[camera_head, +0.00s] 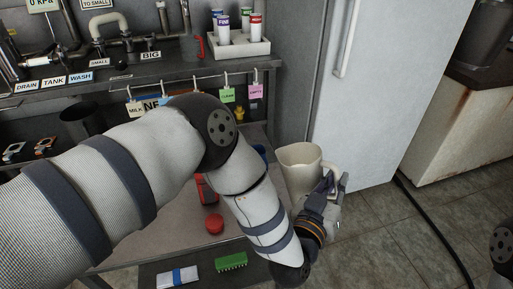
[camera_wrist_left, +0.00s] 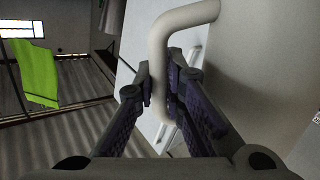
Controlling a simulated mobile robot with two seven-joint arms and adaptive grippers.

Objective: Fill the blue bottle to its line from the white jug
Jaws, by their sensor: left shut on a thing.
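The white jug (camera_head: 300,172) is held up at the right end of the table, roughly upright, its open rim facing up. My left gripper (camera_head: 330,190) is shut on its handle. In the left wrist view the two fingers (camera_wrist_left: 160,92) sit on either side of the pale handle (camera_wrist_left: 160,45), and the jug's wall (camera_wrist_left: 265,75) fills the right. A small blue patch (camera_head: 259,151) shows behind my left forearm; it may be the blue bottle, but most of it and any line are hidden. The jug's contents cannot be made out. My right gripper is out of view.
On the table are a red object (camera_head: 206,190) partly behind my arm, a red cap (camera_head: 214,224), a green brush (camera_head: 231,261) and a blue-and-white item (camera_head: 177,276) lower down. A rack of vials (camera_head: 238,42) stands on the shelf. A white fridge (camera_head: 385,90) stands behind the jug.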

